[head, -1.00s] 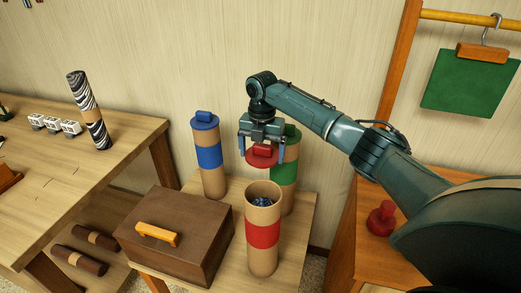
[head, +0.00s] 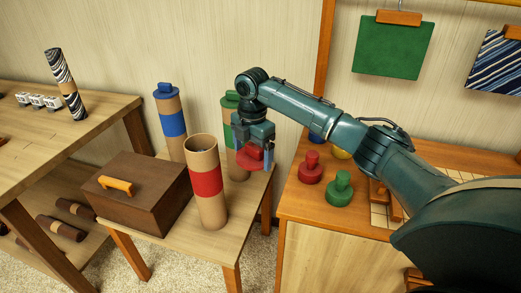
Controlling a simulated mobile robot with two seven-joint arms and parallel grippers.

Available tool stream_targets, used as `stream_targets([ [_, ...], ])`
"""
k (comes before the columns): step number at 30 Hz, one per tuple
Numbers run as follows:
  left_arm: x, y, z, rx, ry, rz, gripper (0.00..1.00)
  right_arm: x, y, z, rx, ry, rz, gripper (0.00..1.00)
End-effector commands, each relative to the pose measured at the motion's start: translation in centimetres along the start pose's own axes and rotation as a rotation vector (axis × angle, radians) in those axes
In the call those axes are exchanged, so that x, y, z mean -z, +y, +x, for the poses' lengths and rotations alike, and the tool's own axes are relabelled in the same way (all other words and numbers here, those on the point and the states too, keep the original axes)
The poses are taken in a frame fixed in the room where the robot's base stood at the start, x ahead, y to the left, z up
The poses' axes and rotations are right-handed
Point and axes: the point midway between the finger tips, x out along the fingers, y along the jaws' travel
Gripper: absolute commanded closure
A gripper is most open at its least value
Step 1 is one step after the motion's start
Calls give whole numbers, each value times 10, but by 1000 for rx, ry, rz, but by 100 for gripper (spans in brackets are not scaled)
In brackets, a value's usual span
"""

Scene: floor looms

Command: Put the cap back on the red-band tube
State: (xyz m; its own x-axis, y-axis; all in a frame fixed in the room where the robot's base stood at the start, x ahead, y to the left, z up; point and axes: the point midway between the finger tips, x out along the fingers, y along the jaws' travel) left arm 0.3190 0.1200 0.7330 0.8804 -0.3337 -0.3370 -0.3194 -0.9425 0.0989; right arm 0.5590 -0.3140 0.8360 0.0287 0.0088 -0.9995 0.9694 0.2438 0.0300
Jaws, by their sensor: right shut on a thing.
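The red-band tube (head: 207,183) stands upright and open-topped near the front of the small wooden table (head: 222,240). My right gripper (head: 254,158) is shut on the red cap (head: 250,154). It holds the cap to the right of the tube, apart from it in the picture and a little below the level of its rim. The gripper partly hides the cap and the green-band tube behind it. My left gripper is not in view.
A capped blue-band tube (head: 172,124) and a capped green-band tube (head: 231,110) stand behind. A brown box (head: 140,195) with an orange handle is on the left. A cabinet (head: 300,205) at right carries a red knobbed piece (head: 311,168) and a green one (head: 340,189).

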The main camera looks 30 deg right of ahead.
Motion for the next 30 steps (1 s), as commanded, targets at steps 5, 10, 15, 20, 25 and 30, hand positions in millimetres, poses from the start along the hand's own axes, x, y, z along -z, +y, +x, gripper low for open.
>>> stream_targets([
  [5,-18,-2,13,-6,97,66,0,32,-8,34,-12,4,343,32],
  [10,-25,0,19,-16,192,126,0,61,-22,57,-11,10,688,32],
  [15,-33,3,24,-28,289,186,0,90,-40,84,-5,9,1033,32],
  [20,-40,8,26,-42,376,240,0,114,-61,108,4,3,1349,32],
  [25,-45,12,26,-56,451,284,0,133,-81,127,11,-10,1619,32],
  [30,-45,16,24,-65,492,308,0,142,-92,135,14,-19,1773,32],
])
